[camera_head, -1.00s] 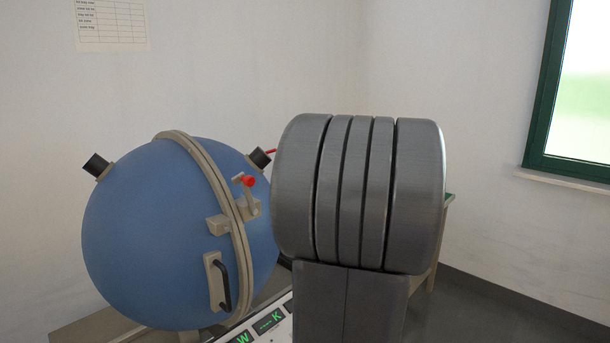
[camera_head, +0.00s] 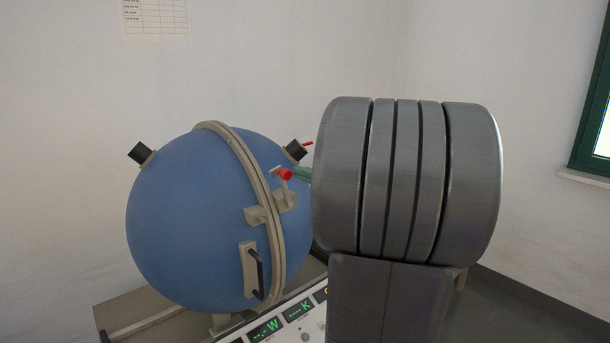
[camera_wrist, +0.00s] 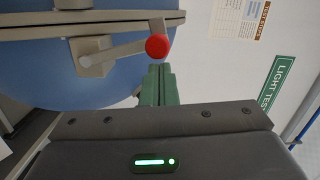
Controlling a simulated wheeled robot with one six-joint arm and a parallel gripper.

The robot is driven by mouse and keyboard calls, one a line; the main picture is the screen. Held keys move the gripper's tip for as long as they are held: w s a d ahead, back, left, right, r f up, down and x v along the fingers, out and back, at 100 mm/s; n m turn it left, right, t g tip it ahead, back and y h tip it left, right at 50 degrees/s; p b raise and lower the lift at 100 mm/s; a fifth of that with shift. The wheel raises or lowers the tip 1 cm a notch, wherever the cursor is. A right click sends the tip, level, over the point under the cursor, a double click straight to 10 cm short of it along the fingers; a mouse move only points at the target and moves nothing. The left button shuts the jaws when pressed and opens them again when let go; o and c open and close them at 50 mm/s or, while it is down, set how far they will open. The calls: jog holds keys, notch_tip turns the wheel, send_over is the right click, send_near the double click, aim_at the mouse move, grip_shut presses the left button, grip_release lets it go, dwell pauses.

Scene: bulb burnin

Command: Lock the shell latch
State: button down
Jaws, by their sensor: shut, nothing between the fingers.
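The blue sphere shell (camera_head: 185,215) stands closed at the left, with a beige flange band (camera_head: 262,185) around its seam. The shell latch (camera_head: 283,194) sits on the band, a beige lever with a red knob (camera_head: 286,174). In the wrist view the latch lever (camera_wrist: 115,50) runs from its block to the red knob (camera_wrist: 157,46). My gripper (camera_wrist: 158,80) shows as green fingers, shut and empty, with the tips just below the knob in that view. I cannot tell whether they touch it. In the head view my arm hides most of the gripper; a bit of green shows beside the knob.
A black handle (camera_head: 256,272) is on the shell's front, below the latch. A console with lit green displays (camera_head: 265,328) lies below the shell. Dark-capped ports (camera_head: 140,153) stick out of the shell. A wall chart (camera_head: 156,18) hangs behind.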

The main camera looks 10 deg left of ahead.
jog(key=shift+s+a+f+n+b, duration=0.1)
jog(key=shift+s+a+n+b, duration=0.15)
jog(key=shift+b, duration=0.3)
jog(key=shift+s+n+b, duration=0.1)
jog(key=shift+n+b, duration=0.15)
jog(key=shift+b, duration=0.3)
jog(key=s+a+f+n+b, duration=0.2)
jog(key=n+b, duration=0.4)
jog(key=b, duration=0.7)
jog(key=s+a+f+n+h+b, duration=0.1)
jog(key=s+a+f+n+b, duration=0.2)
jog(key=n+b, duration=0.4)
notch_tip(320, 180, down, 2)
jog(key=s+b, duration=0.1)
jog(key=b, duration=0.6)
jog(key=shift+s+a+f+t+h+b, duration=0.2)
jog(key=shift+s+f+t+h+b, duration=0.1)
jog(key=shift+s+t, duration=0.1)
jog(key=shift+r, duration=0.15)
jog(key=s+d+r+p, duration=0.2)
jog(key=s+d+r, duration=0.2)
jog(key=s+d, duration=0.2)
jog(key=d, duration=0.2)
jog(key=shift+d+r, duration=0.35)
jog(key=shift+d, duration=0.05)
